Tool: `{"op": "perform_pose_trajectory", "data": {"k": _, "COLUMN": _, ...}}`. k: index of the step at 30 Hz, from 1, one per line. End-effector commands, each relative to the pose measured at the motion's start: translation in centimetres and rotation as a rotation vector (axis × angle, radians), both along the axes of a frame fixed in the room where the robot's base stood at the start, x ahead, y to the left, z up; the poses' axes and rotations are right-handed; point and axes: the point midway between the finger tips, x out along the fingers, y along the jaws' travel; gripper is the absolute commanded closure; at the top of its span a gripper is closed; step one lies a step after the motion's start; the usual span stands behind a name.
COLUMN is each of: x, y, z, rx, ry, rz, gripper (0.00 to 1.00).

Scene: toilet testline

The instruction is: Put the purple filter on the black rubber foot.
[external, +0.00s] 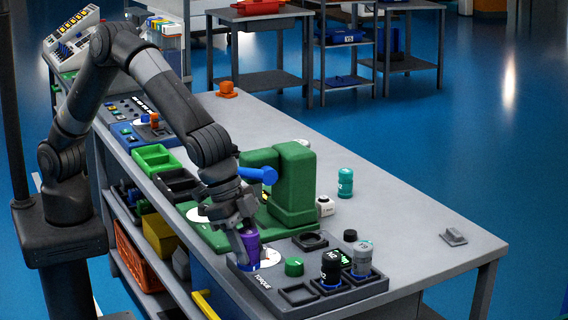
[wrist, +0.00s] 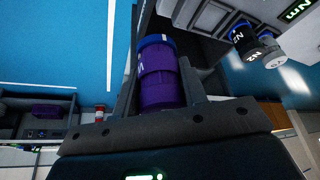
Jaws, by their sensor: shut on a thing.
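The purple filter (external: 251,248) is a short cylinder with a blue end, upright in the external view. My gripper (external: 246,236) is shut on it from above. In the wrist view the filter (wrist: 163,82) sits between the two fingers. It is over or on a white disc (external: 270,259) at the left end of the dark torque tray; I cannot tell if it touches. A small black round piece (external: 350,235), likely the black rubber foot, lies on the grey table behind the tray, right of my gripper. I do not make it out in the wrist view.
The dark torque tray (external: 299,294) holds a green knob (external: 294,267), a black-topped bottle (external: 330,270) and a grey bottle (external: 362,259). A green press (external: 292,185) stands close behind my gripper. A teal bottle (external: 345,183) stands farther back. The table's right side is mostly clear.

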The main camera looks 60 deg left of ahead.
Motion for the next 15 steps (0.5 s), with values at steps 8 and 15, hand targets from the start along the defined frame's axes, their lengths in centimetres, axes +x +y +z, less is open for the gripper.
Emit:
{"op": "perform_pose_trajectory", "data": {"k": 8, "x": 0.1, "y": -0.1, "z": 2.6, "rx": -0.007, "ry": -0.003, "rz": 0.001, "gripper": 0.85}}
{"op": "perform_pose_trajectory", "data": {"k": 15, "x": 0.1, "y": -0.1, "z": 8.7, "rx": -0.006, "ry": -0.002, "rz": 0.001, "gripper": 0.85}}
